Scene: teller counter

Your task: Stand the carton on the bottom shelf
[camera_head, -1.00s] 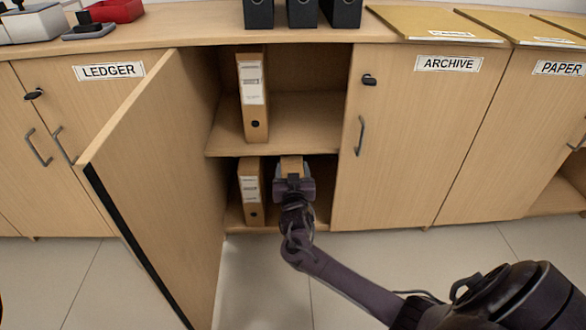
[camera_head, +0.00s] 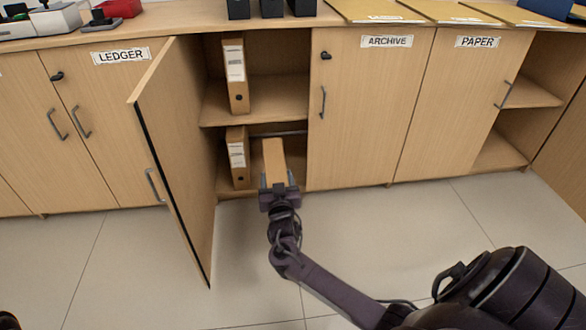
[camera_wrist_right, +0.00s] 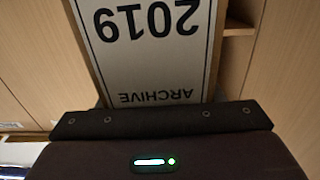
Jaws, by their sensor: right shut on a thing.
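My right gripper (camera_head: 279,188) is shut on a tan carton (camera_head: 273,155) at the front of the open cabinet's lower compartment. In the right wrist view the carton's white label (camera_wrist_right: 150,45) reads "ARCHIVE 2019", upside down in the picture. The carton points into the compartment. The gripper hides its near end, and I cannot tell whether it touches the bottom shelf (camera_head: 225,187). A similar tan binder (camera_head: 238,165) stands upright on the bottom shelf, left of the carton with a gap. My left gripper is not in view.
Another binder (camera_head: 236,75) stands on the upper shelf (camera_head: 270,105). The closed ARCHIVE door (camera_head: 365,120) is on the right. The floor (camera_head: 400,235) in front is clear.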

